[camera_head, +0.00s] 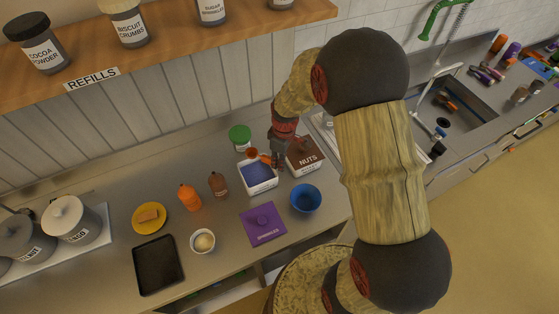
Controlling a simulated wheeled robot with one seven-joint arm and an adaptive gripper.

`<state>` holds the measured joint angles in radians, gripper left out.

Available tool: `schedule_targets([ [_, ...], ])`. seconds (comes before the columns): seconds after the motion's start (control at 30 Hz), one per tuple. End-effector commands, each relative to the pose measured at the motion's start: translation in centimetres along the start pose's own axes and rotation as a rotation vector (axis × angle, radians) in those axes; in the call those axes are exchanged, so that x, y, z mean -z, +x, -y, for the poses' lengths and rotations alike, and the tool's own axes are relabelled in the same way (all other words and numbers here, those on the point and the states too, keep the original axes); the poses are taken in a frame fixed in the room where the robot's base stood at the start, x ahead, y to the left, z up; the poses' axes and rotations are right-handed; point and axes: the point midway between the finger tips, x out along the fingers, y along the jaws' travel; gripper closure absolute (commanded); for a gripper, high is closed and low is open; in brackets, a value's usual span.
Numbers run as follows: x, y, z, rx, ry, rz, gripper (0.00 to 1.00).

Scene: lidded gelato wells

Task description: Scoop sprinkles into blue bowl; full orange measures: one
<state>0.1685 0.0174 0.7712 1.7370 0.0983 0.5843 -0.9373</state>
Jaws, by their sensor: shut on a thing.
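My gripper (277,161) is shut on the handle of an orange measure (265,158). The measure's cup (252,153) is over the back edge of an open white-rimmed well (262,187) with blue-purple contents. I cannot tell whether the cup holds anything. The purple lid marked SPRINKLES (263,224) lies on the counter in front of the well. The blue bowl (305,198) stands to the right of that lid, and its inside looks plain blue.
The well marked NUTS (306,158) has its brown lid on, right beside the open well. A green-lidded jar (240,134), brown bottle (218,185), orange bottle (188,198), white bowl (203,242), yellow plate (150,229) and black tray (158,265) stand leftward. A shelf (170,50) hangs above.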

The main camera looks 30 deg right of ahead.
Motion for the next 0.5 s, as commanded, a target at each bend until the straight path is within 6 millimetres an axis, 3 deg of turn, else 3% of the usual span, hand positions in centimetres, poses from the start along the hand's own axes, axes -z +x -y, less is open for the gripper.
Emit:
schedule_targets([
  [0.2,0.11,-0.05,-0.06,-0.002,-0.115,-0.003,1.00],
  [0.5,0.97,-0.39,0.13,-0.006,-0.144,0.099,1.00],
])
